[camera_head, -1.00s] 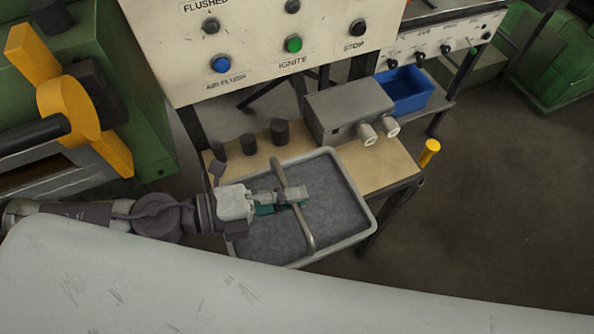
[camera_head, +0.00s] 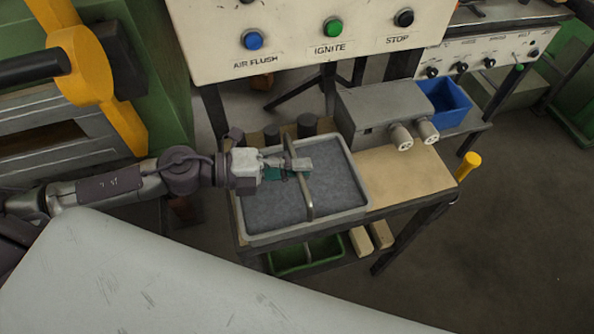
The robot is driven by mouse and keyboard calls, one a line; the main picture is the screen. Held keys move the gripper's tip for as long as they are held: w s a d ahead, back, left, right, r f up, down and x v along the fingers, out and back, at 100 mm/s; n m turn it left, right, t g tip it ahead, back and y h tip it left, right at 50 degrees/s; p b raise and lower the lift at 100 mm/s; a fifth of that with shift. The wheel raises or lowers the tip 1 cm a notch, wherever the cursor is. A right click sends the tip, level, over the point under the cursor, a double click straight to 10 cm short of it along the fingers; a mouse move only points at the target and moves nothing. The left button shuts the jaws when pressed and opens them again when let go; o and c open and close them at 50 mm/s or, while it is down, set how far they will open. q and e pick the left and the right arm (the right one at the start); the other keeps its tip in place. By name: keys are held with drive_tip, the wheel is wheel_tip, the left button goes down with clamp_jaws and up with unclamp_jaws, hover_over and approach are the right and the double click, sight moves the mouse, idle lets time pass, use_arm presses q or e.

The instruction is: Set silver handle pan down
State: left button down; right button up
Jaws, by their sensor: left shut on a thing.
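The silver handle pan (camera_head: 345,228) is a light grey rectangular tray with a dark grey inside and a curved silver handle (camera_head: 308,203) across its middle. It is over the left part of the wooden table (camera_head: 415,180); whether its underside touches the tabletop I cannot tell. My left gripper (camera_head: 298,166) comes in from the left and is shut on the handle near its far end. The pan looks about level. My right gripper is not in view.
A grey box with two round white connectors (camera_head: 375,110) stands right of the pan, close to it. Dark cylinders (camera_head: 307,126) stand behind the pan. A blue bin (camera_head: 445,104) is beyond the box. A green bin (camera_head: 305,255) and pale blocks (camera_head: 380,235) sit below. The table's right front is clear.

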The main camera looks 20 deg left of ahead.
use_arm(q)
drive_tip(key=shift+f, duration=0.55)
drive_tip(key=c, duration=1.6)
unclamp_jaws()
drive_tip(key=shift+f, duration=0.15)
drive_tip(key=shift+c, duration=0.2)
drive_tip(key=o, duration=0.4)
drive_tip(key=shift+o, duration=0.2)
